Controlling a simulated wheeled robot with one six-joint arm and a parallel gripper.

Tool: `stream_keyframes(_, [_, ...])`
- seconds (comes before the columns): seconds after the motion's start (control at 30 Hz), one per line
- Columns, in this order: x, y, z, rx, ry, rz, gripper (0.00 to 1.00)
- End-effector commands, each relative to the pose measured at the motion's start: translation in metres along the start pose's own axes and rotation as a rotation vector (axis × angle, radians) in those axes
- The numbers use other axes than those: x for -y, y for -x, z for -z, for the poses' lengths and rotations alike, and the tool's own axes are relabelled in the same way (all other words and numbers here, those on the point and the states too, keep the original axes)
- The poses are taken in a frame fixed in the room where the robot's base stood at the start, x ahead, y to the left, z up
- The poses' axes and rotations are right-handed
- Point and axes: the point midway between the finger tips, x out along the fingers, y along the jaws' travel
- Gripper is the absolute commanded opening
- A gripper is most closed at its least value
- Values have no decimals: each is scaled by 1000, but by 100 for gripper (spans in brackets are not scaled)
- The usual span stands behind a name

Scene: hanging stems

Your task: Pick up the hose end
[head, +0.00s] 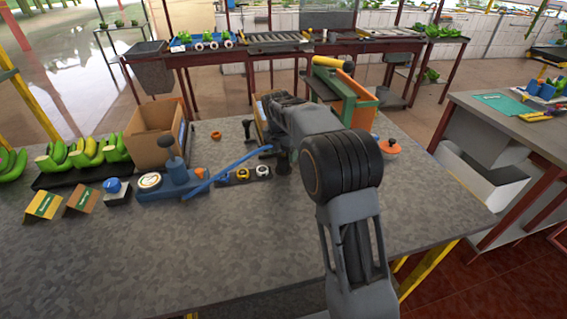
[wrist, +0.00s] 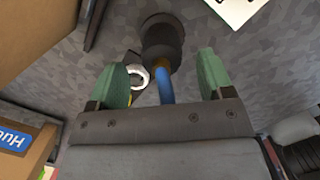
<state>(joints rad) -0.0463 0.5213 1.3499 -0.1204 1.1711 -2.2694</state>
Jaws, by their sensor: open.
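The blue hose (head: 233,166) runs from the blue pump with a round gauge (head: 168,184) up to the right, where it meets my gripper (head: 282,162). In the wrist view, my gripper (wrist: 163,66) is open, with its two green fingers apart. I cannot tell whether the cylinder joins the hose. Neither finger visibly touches the hose. In the head view my arm partly hides this spot.
A dark block with yellow and white rings (head: 243,174) sits beside the hose. A cardboard box (head: 157,132), a small black stand (head: 248,129) and a green-and-orange crate (head: 354,105) stand behind. Green bananas (head: 84,152) lie at left. The table front (head: 230,245) is clear.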

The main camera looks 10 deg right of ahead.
Motion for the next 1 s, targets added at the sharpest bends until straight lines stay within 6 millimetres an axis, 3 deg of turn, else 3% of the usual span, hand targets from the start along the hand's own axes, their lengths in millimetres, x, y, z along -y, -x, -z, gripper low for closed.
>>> stream_keyframes(0.1, [2, -19, 2, -3, 0, 4, 74])
stream_keyframes(0.3, [2, -39, 2, -1, -1, 1, 74])
stream_keyframes(0.63, [2, -43, 2, 0, -1, 0, 73])
stream_keyframes(1.0, [2, -43, 2, 0, -1, 0, 38])
